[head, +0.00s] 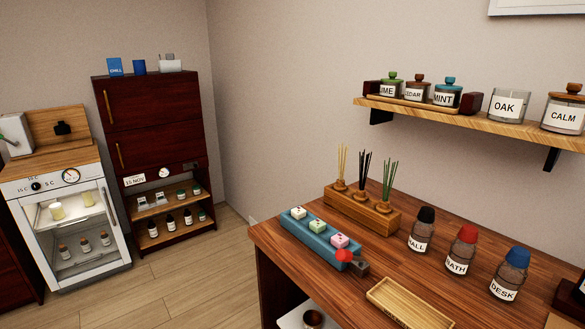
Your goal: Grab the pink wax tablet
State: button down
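The pink wax tablet (340,241) sits near the right end of a long blue tray (299,232) on the wooden table. It is a small block with a dark mark on top. A green tablet (317,226) and a white tablet (298,213) sit in the same tray, in a row to its left. A red knob (343,256) and a dark grey piece (359,267) are at the tray's right end, just in front of the pink tablet. My gripper is not in view.
A wooden reed holder (364,213) stands behind the blue tray. Capped bottles HALL (422,240), BATH (459,262) and DESK (504,290) stand to the right. An empty-looking shallow wooden tray (412,305) lies in front. A wall shelf (480,122) with jars hangs above.

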aim_at(339, 240)
jog(key=i+j+z, duration=0.15)
jog(key=j, duration=0.45)
jog(key=i+j+z, duration=0.1)
jog(key=j, duration=0.55)
jog(key=i+j+z, duration=0.15)
jog(key=j, duration=0.5)
jog(key=i+j+z, duration=0.1)
jog(key=j, duration=0.55)
jog(key=i+j+z, duration=0.15)
jog(key=j, duration=0.55)
